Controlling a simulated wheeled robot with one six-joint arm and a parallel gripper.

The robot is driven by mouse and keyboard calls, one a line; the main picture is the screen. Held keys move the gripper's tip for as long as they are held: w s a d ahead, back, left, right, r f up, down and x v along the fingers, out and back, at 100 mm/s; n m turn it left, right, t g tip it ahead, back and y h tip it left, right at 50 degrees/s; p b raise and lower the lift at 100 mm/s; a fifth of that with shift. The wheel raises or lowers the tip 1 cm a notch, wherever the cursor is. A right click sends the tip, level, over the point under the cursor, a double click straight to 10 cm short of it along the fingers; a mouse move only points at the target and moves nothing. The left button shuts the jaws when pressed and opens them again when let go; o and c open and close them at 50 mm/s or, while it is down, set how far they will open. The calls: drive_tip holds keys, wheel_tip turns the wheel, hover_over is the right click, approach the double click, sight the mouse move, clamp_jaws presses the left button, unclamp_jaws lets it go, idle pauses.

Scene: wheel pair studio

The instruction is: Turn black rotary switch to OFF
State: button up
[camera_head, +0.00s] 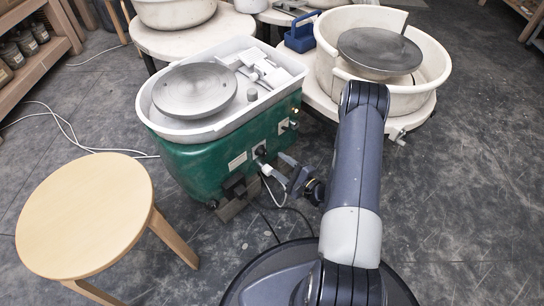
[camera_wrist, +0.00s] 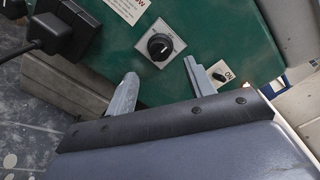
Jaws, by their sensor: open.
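The black rotary switch (camera_wrist: 159,46) sits on a pale square plate on the green side of the pottery wheel's body. Its knob has a light mark, but I cannot read which setting it points to. It also shows small in the head view (camera_head: 260,151). My gripper (camera_wrist: 162,72) is open and empty. Its two fingers are spread to the lower left and lower right of the switch in the wrist view, with no contact visible. In the head view my gripper (camera_head: 284,172) is just right of the green body (camera_head: 190,165).
A small switch with an "ON" label (camera_wrist: 220,76) is near the right finger. A black plug with a cable (camera_wrist: 50,36) is at the upper left. A wooden stool (camera_head: 84,212) stands left, a second wheel with a white basin (camera_head: 432,85) at right. Floor is open at far right.

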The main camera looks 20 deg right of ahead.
drive_tip(key=shift+p+v, duration=0.45)
drive_tip(key=shift+v, duration=1.7)
idle(0.4)
